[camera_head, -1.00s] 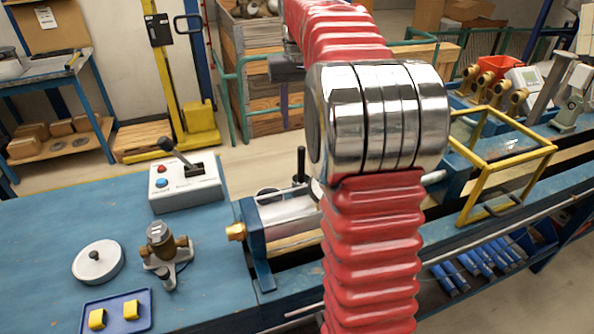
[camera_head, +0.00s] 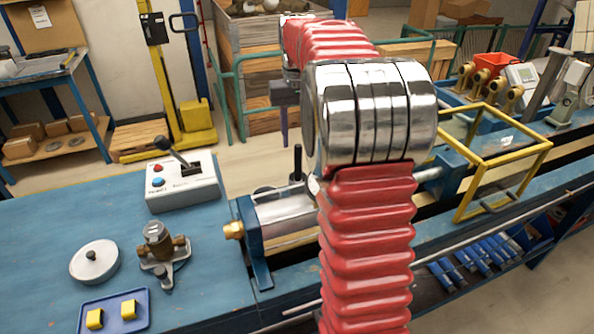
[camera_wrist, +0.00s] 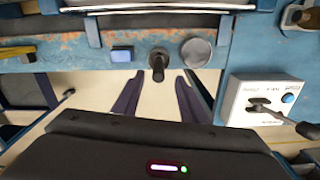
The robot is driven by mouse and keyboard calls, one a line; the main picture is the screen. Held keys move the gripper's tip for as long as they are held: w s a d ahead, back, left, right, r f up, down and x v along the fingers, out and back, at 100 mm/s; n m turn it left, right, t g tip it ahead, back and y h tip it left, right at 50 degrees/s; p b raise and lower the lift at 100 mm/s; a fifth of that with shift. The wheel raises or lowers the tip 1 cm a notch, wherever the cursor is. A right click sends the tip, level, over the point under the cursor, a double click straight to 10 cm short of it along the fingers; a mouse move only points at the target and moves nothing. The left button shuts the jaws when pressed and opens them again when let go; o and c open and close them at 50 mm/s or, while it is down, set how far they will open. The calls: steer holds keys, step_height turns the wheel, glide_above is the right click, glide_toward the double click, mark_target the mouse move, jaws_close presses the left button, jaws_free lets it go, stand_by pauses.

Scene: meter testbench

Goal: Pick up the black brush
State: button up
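A black upright handle-like thing (camera_head: 298,164), which looks like the black brush, stands at the bench's far edge behind the metal cylinder. In the wrist view the black thing (camera_wrist: 157,64) sits on the blue rail between a small blue block and a grey disc. I cannot make out bristles. My gripper (camera_wrist: 158,82) is open, its two dark purple fingers apart and empty. The black thing lies beyond the gap between the fingertips. In the head view my gripper's dark body and one finger (camera_head: 284,126) hang above and slightly left of the black thing.
A control box with a lever (camera_head: 183,182) stands left of the black thing. A yellow frame (camera_head: 500,165) stands on the bench at right. The blue bench's left part holds a grey lid (camera_head: 94,263), a brass meter (camera_head: 160,247) and a blue tray (camera_head: 112,322).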

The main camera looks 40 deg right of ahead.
mark_target(298, 157)
steer(key=shift+f, duration=1.15)
steer(key=shift+f, duration=0.1)
steer(key=shift+d+f, duration=0.15)
steer(key=shift+f, duration=2.35)
steer(key=shift+c, duration=0.5)
jaws_close()
